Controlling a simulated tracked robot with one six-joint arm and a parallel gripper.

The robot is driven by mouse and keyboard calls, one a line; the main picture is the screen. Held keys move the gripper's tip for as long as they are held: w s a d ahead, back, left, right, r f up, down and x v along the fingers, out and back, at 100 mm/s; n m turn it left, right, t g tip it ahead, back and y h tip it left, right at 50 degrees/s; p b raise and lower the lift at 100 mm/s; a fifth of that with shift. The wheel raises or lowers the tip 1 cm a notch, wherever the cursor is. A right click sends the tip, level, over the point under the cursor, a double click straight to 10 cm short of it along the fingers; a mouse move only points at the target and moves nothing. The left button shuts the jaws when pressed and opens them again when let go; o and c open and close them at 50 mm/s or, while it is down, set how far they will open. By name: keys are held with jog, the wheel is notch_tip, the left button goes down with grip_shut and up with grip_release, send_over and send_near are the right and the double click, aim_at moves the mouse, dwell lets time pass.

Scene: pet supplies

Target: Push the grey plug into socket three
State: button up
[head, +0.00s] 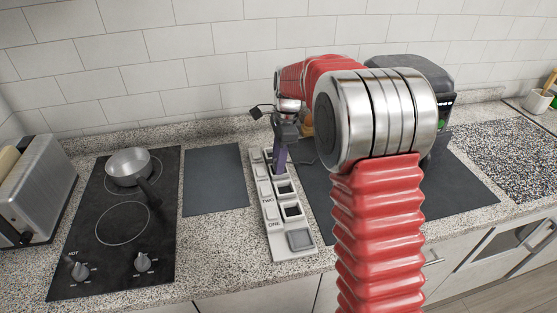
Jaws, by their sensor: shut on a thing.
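A pale socket strip (272,228) lies on the counter in the middle, running away from me. It has a row of dark square sockets and raised lettering; ONE is nearer me and TWO is beyond it. A large grey square (300,240) is at its near end. My gripper (280,158) points down over the far part of the strip, beyond TWO. It is shut on the grey plug, which is mostly hidden between the dark and purplish fingers. I cannot tell whether the plug touches a socket.
A black hob (98,255) with a steel pan (128,166) is at left, beside a toaster (35,190). A dark mat (215,180) lies left of the strip and another (455,195) lies right. A black appliance (410,70) stands behind my arm.

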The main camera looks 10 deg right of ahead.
jog(key=shift+f, duration=0.1)
jog(key=o, duration=1.1)
jog(key=shift+s+f, duration=0.1)
notch_tip(320, 180, up, 14)
jog(key=d, duration=0.1)
jog(key=shift+d, duration=0.35)
jog(key=shift+w, duration=0.2)
